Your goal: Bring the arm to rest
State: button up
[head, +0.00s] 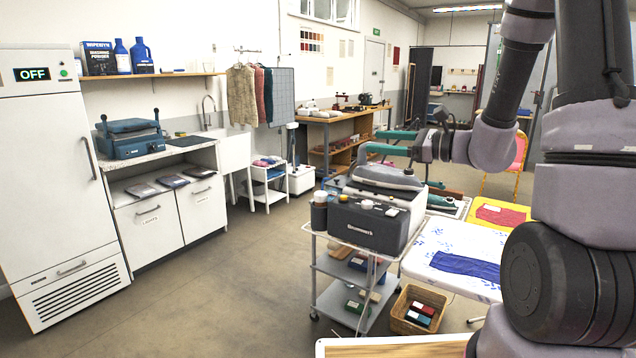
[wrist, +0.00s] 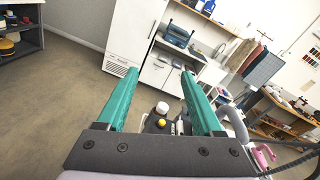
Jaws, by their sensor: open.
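My gripper (head: 388,142) is at the end of my raised arm, right of centre in the head view, above the grey trolley (head: 335,290). Its two green fingers point left and stand apart with nothing between them. In the wrist view the open fingers (wrist: 155,95) reach toward the white cabinets across the floor. A dark machine (head: 352,222) with a white-capped top sits on the trolley below the gripper. In the wrist view the machine's caps show between the finger bases.
A table with a blue cloth (head: 466,266) stands right of the trolley, with a wicker basket (head: 412,312) below. A tall white cabinet (head: 52,160) and a counter with a blue press (head: 128,138) stand at the left. The floor (head: 225,275) between is clear.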

jog(key=s+a+r+n+g+h, duration=0.25)
jog(key=s+n+g+h, duration=0.35)
jog(key=s+n, duration=0.75)
jog(key=s+d+r+n+t+h, duration=0.1)
jog(key=s+d+r+t+h, duration=0.1)
jog(key=d, duration=0.3)
jog(key=s+d+r+n+t+h, duration=0.2)
jog(key=s+d+r+h, duration=0.2)
jog(key=d, duration=0.2)
jog(key=shift+h, duration=0.4)
jog(key=shift+s+d, duration=0.1)
jog(key=shift+d, duration=0.1)
